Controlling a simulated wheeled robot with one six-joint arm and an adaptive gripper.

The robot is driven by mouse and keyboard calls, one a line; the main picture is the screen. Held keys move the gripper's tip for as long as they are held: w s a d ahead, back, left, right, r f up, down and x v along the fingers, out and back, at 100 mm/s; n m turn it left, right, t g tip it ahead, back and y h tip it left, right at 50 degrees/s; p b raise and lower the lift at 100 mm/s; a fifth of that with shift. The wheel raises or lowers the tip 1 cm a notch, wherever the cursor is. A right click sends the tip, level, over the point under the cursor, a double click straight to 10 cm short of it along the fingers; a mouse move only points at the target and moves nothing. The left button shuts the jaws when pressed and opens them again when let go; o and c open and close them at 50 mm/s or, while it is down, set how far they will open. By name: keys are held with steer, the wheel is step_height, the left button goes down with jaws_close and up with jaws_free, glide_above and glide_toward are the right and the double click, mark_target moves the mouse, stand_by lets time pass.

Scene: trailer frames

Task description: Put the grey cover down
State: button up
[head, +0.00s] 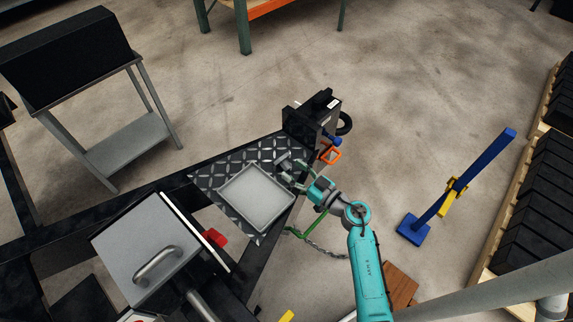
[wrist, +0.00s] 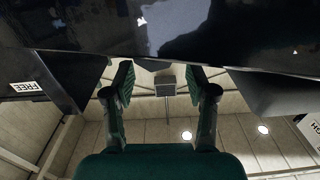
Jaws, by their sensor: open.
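A light grey square panel with a raised rim (head: 257,197), which looks like the grey cover, lies on the diamond plate of the trailer frame in the head view. My gripper (head: 290,170) is beside its upper right edge, near the black hitch block. I cannot tell whether it touches the panel. In the wrist view my gripper (wrist: 158,80) has its two fingers spread with nothing between them. A dark glossy surface (wrist: 200,35) lies across the top there, and the grey panel cannot be made out.
A black hitch block (head: 310,120) stands at the frame's tip, with an orange ring (head: 330,155) beside it. A grey box with a handle (head: 145,245) sits lower left. A blue stand (head: 455,185) is on the right.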

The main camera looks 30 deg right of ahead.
steer(key=v, duration=0.7)
steer(key=shift+s, duration=0.25)
steer(key=shift+r, duration=0.1)
steer(key=s+a+r+m+t+h, duration=0.1)
steer(key=s+a+r+t, duration=0.15)
steer(key=s+a, duration=0.3)
steer(key=s+a+r+m+t+h, duration=0.1)
steer(key=s+a+r, duration=0.25)
steer(key=s, duration=0.35)
steer(key=s+a+r+g+h, duration=0.1)
steer(key=s+r+g, duration=0.1)
steer(key=s, duration=0.8)
steer(key=s+a+r+m+g+h, duration=0.1)
steer(key=s+r+g+h, duration=0.1)
steer(key=s, duration=0.7)
steer(key=shift+s+g+h, duration=0.3)
steer(key=shift+s+g, duration=0.1)
steer(key=shift+g, duration=0.35)
steer(key=shift+o, duration=1.1)
steer(key=shift+s+a+r, duration=0.15)
steer(key=shift+s, duration=0.1)
steer(key=o, duration=0.4)
steer(key=shift+s, duration=0.1)
